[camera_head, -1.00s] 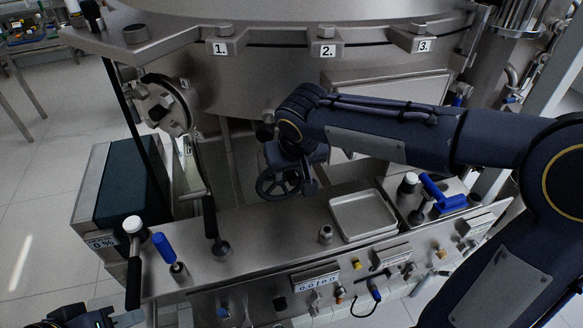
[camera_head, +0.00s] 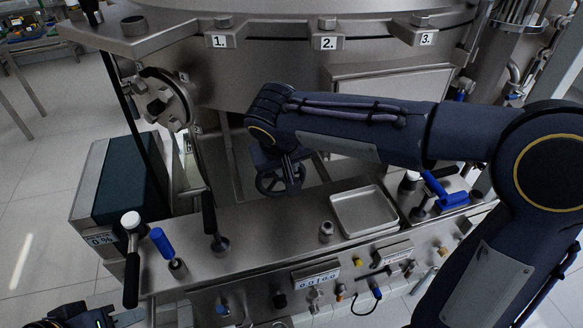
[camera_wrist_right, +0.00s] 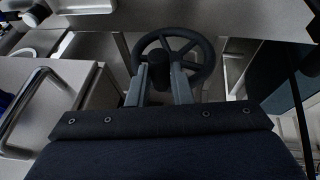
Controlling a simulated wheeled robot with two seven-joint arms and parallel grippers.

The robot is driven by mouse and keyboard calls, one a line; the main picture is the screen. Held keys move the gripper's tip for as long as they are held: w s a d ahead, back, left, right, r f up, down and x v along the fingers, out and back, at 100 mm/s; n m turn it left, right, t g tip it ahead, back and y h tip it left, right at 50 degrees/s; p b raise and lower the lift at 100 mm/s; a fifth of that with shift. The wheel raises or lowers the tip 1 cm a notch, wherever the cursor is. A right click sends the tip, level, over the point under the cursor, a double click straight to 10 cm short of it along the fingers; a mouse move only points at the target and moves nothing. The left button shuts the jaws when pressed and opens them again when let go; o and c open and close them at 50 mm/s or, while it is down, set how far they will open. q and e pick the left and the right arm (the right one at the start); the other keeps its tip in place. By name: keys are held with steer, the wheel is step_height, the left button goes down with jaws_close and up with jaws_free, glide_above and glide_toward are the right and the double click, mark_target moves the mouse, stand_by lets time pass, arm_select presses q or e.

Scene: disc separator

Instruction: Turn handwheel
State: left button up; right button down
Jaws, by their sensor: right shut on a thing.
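The dark handwheel (camera_head: 262,184) with spokes sits low behind the steel counter, near the middle of the head view. It also shows in the right wrist view (camera_wrist_right: 208,62), where its rim and spokes spread beyond the fingers. In the head view my right forearm and wrist hide part of the wheel. My left gripper (camera_head: 128,318) is at the bottom left edge, mostly cut off. I cannot tell whether its jaws are open.
The steel counter (camera_head: 255,240) carries a shallow square tray (camera_head: 362,212), a small metal knob (camera_head: 326,231) and several levers. A blue-handled lever (camera_head: 163,243) and a black lever (camera_head: 209,215) stand at the left. The large steel vessel (camera_head: 275,75) stands behind.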

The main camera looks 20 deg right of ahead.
steer(key=shift+a+h, duration=0.5)
steer(key=shift+h, duration=0.2)
steer(key=c, duration=1.3)
jaws_free()
steer(key=v, duration=0.8)
steer(key=shift+b, duration=0.4)
steer(key=shift+d+f, duration=0.1)
